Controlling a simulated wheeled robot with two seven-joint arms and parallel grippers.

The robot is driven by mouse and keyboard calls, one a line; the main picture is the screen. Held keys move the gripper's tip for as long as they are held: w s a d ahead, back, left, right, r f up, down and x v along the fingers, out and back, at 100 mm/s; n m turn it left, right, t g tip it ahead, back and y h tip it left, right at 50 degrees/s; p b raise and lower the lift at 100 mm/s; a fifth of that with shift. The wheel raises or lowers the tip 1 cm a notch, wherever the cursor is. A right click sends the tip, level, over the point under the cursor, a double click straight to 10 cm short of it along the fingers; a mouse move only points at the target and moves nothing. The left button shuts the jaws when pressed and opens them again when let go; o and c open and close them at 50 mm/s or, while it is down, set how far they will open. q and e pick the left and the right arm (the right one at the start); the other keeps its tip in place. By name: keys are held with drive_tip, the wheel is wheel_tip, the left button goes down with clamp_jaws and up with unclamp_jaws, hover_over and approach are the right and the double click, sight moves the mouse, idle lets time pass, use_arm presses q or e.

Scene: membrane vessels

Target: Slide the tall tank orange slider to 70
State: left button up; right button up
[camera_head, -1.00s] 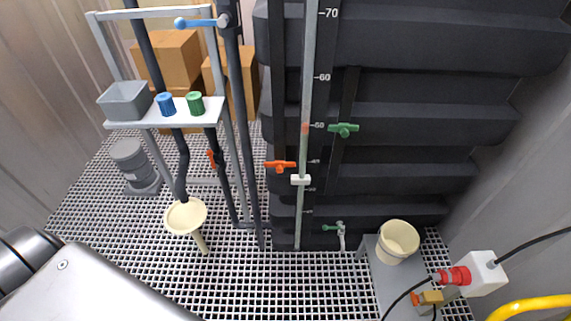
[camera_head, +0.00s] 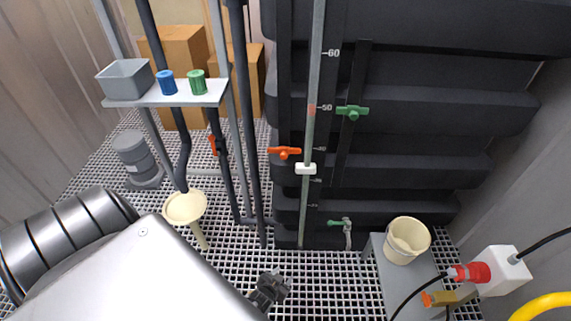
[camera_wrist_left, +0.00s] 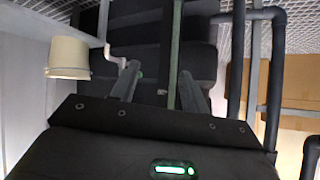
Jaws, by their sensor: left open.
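The tall tank (camera_head: 420,90) is black and ribbed, with a numbered scale. A grey upright gauge rod (camera_head: 314,60) runs in front of it. A small orange-red slider (camera_head: 311,108) sits on the rod at about 50. A white block (camera_head: 306,169) is lower on the rod, between 30 and 40. My left gripper (camera_head: 268,288) is low at the bottom centre, below and apart from the orange slider. In the left wrist view its fingers (camera_wrist_left: 160,82) are spread and empty, with the rod (camera_wrist_left: 174,50) appearing between them. My right gripper is out of view.
An orange valve handle (camera_head: 285,152) is left of the rod and a green one (camera_head: 352,112) is right. A tap (camera_head: 346,226) and a cream bucket (camera_head: 407,240) are lower right. A shelf (camera_head: 190,97) and funnel (camera_head: 185,206) stand left. The 70 mark is outside the head view.

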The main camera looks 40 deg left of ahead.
use_arm(q)
drive_tip(key=w+a+r+n+t+y+b, duration=0.2)
drive_tip(key=w+r+t+b, duration=0.15)
drive_tip(key=w, duration=0.75)
drive_tip(key=n+t+y+b, duration=0.4)
drive_tip(key=n+y+b, duration=0.65)
drive_tip(key=y, duration=0.55)
approach(284, 159)
drive_tip(key=p+x, duration=0.2)
drive_tip(key=x, duration=0.9)
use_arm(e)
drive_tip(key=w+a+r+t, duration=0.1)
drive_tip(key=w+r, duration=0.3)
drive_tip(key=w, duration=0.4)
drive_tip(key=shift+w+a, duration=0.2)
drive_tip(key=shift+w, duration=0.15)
use_arm(q)
drive_tip(key=shift+c, duration=0.5)
clamp_jaws()
